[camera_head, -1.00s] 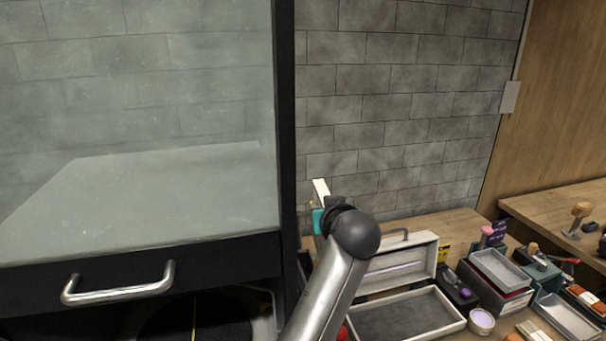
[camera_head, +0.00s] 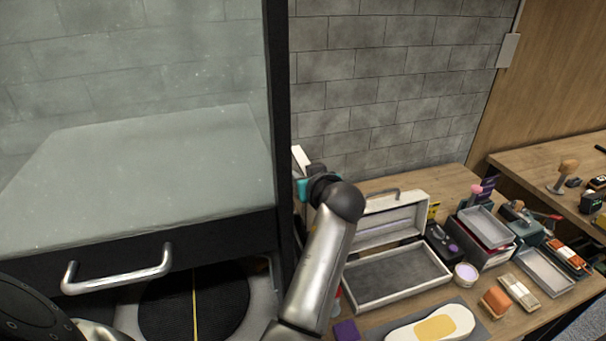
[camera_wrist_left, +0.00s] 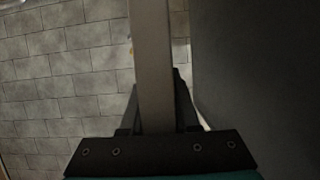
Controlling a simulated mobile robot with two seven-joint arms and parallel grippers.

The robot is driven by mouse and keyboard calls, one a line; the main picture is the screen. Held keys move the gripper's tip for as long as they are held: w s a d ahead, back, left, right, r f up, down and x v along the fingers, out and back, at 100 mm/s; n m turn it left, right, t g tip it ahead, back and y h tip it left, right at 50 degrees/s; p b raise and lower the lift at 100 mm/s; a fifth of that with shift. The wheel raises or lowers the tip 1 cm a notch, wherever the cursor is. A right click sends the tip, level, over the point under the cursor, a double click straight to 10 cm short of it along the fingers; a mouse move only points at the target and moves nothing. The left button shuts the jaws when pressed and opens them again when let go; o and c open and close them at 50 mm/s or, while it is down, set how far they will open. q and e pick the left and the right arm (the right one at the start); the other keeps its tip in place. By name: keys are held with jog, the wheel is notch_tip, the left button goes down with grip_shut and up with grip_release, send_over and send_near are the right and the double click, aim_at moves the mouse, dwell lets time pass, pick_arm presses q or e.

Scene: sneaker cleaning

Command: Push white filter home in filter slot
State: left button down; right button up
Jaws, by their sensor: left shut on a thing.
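The white filter (camera_head: 301,157) shows as a pale narrow strip just right of the cabinet's black post. It also shows in the left wrist view (camera_wrist_left: 153,60) as a long flat bar between the fingers. My left gripper (camera_head: 308,183), with a teal part, is shut on it; the wrist and arm hide part of the grip. In the left wrist view, the gripper (camera_wrist_left: 157,110) has its dark fingers on either side of the bar. I cannot make out the filter slot or whether the filter is in it. My right gripper is not in view.
The glass-fronted cabinet (camera_head: 140,245) with a metal handle fills the left. A dark panel (camera_wrist_left: 260,80) stands close right of the filter in the wrist view.

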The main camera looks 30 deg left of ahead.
aim_at(304, 217)
pick_arm(q)
jog(key=shift+f+b, duration=1.85)
jog(key=shift+f, duration=0.85)
jog(key=shift+d+f+b, duration=0.15)
jog(key=shift+f+b, duration=3.15)
jog(key=shift+f, duration=0.4)
jog(key=c, duration=0.8)
grip_release()
jog(key=shift+o, duration=1.2)
jog(key=shift+r, duration=0.15)
